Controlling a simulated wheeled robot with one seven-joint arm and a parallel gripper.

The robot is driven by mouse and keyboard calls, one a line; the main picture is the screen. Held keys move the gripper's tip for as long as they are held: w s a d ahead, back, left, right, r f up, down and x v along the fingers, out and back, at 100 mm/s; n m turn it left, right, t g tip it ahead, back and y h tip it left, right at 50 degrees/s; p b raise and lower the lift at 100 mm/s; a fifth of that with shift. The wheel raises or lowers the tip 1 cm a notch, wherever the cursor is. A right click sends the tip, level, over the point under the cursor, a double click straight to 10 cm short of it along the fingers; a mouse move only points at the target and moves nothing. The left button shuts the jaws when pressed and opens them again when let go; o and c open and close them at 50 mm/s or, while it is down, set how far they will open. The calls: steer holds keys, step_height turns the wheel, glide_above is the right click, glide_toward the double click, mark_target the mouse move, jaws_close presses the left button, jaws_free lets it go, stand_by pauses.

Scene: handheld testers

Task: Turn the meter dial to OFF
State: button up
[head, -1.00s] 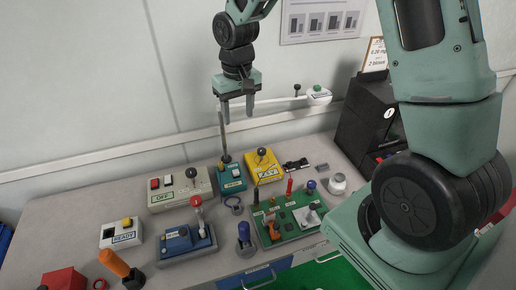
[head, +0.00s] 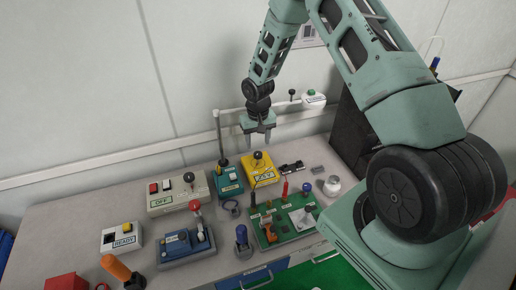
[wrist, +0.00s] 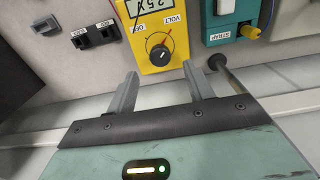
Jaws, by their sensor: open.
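The yellow meter (head: 260,175) lies on the bench below my gripper, with its black dial (head: 258,156) at the end nearer the wall. In the wrist view the meter (wrist: 144,32) shows a screen, the round black dial (wrist: 159,55) and the marks OFF on the left and VOLT on the right. I cannot clearly tell which mark the dial points to. My gripper (head: 258,138) is open and empty above the dial. In the wrist view its two fingers (wrist: 159,78) straddle the dial's lower side, apart from it.
A teal tester (head: 229,180) stands close left of the meter, with a grey post (head: 217,135) and rail behind. Dark connectors (head: 291,167) lie to the right. A green board (head: 290,224) with tools is in front. A dark cabinet (head: 347,130) stands at right.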

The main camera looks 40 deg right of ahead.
mark_target(258, 153)
steer(key=shift+f+p, duration=0.45)
steer(key=shift+f, duration=2.25)
steer(key=c, duration=1)
